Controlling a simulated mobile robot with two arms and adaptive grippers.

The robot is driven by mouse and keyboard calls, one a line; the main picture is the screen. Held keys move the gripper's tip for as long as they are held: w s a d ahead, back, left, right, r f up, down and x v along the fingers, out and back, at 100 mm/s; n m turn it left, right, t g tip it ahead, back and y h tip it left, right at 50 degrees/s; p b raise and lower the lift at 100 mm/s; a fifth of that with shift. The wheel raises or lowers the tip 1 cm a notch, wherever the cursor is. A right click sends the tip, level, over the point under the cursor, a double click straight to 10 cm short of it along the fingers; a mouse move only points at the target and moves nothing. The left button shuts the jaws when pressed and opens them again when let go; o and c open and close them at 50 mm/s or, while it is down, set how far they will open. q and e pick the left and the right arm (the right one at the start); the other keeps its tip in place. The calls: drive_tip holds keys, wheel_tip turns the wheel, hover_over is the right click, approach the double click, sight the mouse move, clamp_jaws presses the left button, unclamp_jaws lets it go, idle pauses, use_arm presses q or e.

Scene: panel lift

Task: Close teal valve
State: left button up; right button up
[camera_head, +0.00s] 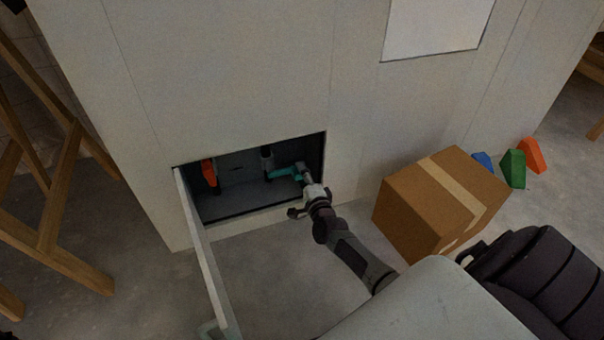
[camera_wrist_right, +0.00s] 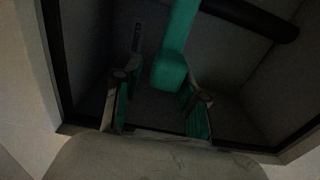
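The teal valve handle (camera_head: 284,173) is inside a low opening in the wall, on the right side of the recess, on a dark pipe. In the right wrist view the teal handle (camera_wrist_right: 174,65) comes down from the top, its end between the fingers. My right gripper (camera_head: 304,178) reaches into the opening at the handle's free end. In the wrist view my right gripper (camera_wrist_right: 158,84) is open, with a finger on either side of the handle end. The handle is close to the right-hand finger; contact cannot be told. My left gripper is not in view.
A red valve handle (camera_head: 209,173) is at the left of the recess. The panel door (camera_head: 205,255) stands open at the left. A cardboard box (camera_head: 425,205) is right of my arm, with coloured blocks (camera_head: 513,168) behind it. Wooden trestles (camera_head: 58,190) stand at the left.

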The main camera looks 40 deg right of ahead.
drive_tip(key=shift+o, duration=0.4)
drive_tip(key=shift+r, duration=0.15)
